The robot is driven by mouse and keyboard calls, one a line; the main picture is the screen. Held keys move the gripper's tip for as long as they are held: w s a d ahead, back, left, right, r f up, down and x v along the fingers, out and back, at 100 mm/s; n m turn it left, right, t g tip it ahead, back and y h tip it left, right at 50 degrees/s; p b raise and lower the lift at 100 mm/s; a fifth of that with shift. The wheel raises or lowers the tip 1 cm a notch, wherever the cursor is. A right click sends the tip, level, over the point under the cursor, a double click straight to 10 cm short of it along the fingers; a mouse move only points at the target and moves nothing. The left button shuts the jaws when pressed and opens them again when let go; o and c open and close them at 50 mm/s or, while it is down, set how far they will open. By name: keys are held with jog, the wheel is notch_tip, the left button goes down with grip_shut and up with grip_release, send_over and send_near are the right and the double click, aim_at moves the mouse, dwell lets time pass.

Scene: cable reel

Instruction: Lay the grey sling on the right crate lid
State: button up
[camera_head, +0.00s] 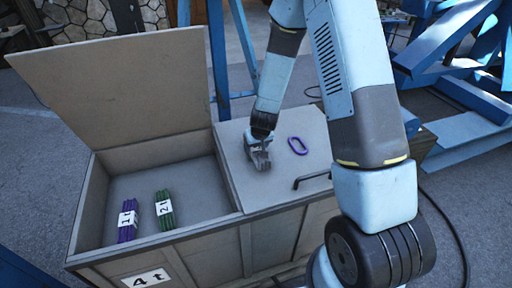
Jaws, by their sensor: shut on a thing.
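My gripper (259,156) is low over the right crate lid (240,183), near its middle. It is shut on a small grey thing, which I take to be the grey sling (261,163). Most of it is hidden by the fingers, and I cannot tell whether it touches the lid. The right lid is closed and lies flat.
The left lid (125,85) stands open, tilted back. In the left compartment are a purple bundle labelled 1t (127,222) and a green bundle labelled 2t (164,211). A 4t label (147,279) is on the crate front. Blue steel frames (460,60) stand behind at right.

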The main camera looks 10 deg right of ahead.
jog(key=shift+w+d+f, duration=0.1)
jog(key=shift+d+f, duration=0.15)
jog(key=shift+f, duration=0.1)
jog(key=o, duration=1.6)
jog(key=shift+c, duration=0.2)
